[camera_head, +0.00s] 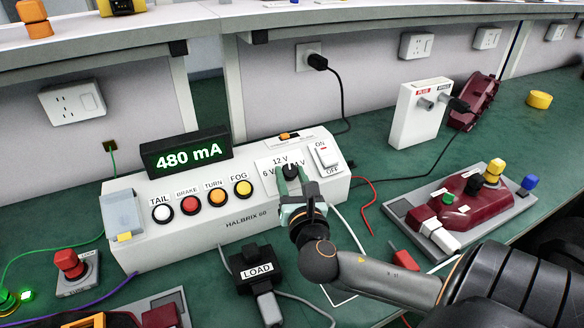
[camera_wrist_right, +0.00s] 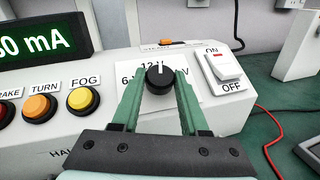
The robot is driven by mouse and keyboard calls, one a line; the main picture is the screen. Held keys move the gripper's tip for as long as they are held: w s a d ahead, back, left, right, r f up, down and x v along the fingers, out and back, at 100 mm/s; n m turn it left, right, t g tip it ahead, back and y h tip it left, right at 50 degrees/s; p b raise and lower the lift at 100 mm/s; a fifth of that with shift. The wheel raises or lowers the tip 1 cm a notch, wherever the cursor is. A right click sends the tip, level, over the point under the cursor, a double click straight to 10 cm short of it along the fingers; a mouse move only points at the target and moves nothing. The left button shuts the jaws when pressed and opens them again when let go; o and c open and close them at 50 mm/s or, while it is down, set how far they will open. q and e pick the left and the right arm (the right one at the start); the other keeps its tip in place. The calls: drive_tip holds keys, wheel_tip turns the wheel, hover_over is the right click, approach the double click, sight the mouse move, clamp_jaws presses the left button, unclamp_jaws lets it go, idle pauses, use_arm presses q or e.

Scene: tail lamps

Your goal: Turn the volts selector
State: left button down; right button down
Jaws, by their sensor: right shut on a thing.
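The volts selector (camera_head: 290,171) is a round black knob with a white pointer mark, on the sloped front of the white Halbrix 60 box (camera_head: 190,240). Labels 6 V, 12 V and 24 V sit around it, partly hidden. In the right wrist view the knob (camera_wrist_right: 159,76) shows its white mark pointing up, towards 12 V. My right gripper (camera_head: 293,183) has its green fingers on either side of the knob and is shut on it; the fingertips (camera_wrist_right: 158,85) also show in the right wrist view. My left gripper is not in view.
The green display (camera_head: 187,152) reads 480 mA. Tail, brake, turn and fog buttons (camera_head: 217,196) sit left of the knob, and a white ON/OFF switch (camera_head: 326,156) sits close on its right. The black load plug (camera_head: 257,270) and cables lie in front. A dark red lamp (camera_head: 459,207) stands right.

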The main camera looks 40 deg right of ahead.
drive_tip(key=m+g+h+p, duration=0.2)
drive_tip(key=m+p, duration=0.1)
drive_tip(key=r+m+g+h+p, duration=0.1)
drive_tip(key=m+p, duration=0.1)
drive_tip(key=shift+w+a+g, duration=0.2)
drive_tip(key=shift+a+g, duration=0.1)
drive_tip(key=m+g+h+p, duration=0.1)
drive_tip(key=m+g+p, duration=0.1)
drive_tip(key=m+p, duration=0.1)
drive_tip(key=shift+w+g+h, duration=0.1)
drive_tip(key=shift+g+h, duration=0.2)
drive_tip(key=shift+w+f+m+g+p, duration=0.1)
drive_tip(key=shift+m+g+p, duration=0.8)
drive_tip(key=shift+p, duration=0.15)
drive_tip(key=shift+a+m+g+h+p, duration=0.1)
drive_tip(key=shift+m+g+h+p, duration=0.2)
drive_tip(key=shift+m+g+p, duration=0.25)
drive_tip(key=shift+m+g, duration=0.25)
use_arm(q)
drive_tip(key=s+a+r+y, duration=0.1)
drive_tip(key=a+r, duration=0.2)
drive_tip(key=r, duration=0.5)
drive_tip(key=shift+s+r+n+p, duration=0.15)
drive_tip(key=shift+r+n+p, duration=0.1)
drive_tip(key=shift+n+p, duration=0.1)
use_arm(e)
drive_tip(key=shift+f+m+g, duration=0.15)
drive_tip(key=shift+m+g, duration=0.15)
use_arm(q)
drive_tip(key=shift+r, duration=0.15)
